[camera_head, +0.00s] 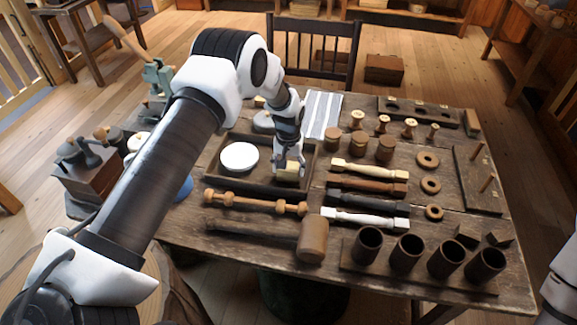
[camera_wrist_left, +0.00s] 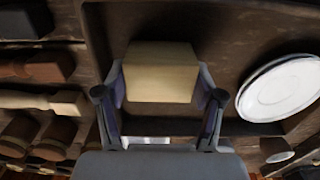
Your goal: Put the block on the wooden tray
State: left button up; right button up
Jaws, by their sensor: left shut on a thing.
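The pale wooden block (camera_head: 289,173) is held in my left gripper (camera_head: 287,166) at the right end of the dark wooden tray (camera_head: 225,178). In the left wrist view the block (camera_wrist_left: 161,72) sits between the two fingers of the left gripper (camera_wrist_left: 160,88), over the bare floor of the tray (camera_wrist_left: 200,22). I cannot tell whether its underside touches the tray. A white round dish (camera_head: 239,157) lies in the left part of the tray, apart from the block. My right gripper is not in view; only part of that arm shows at the right edge.
A turned spindle (camera_head: 255,203) and a mallet (camera_head: 312,240) lie in front of the tray. Several spindles, including a white one (camera_head: 365,217), lie to its right. Dark cups (camera_head: 406,253) stand at the front right. A striped cloth (camera_head: 322,113) lies behind.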

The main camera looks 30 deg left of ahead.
pick_arm(q)
jog(key=o, duration=1.3)
jog(key=shift+f, duration=0.15)
notch_tip(320, 180, up, 12)
jog(key=b, duration=0.2)
jog(key=shift+r, duration=0.2)
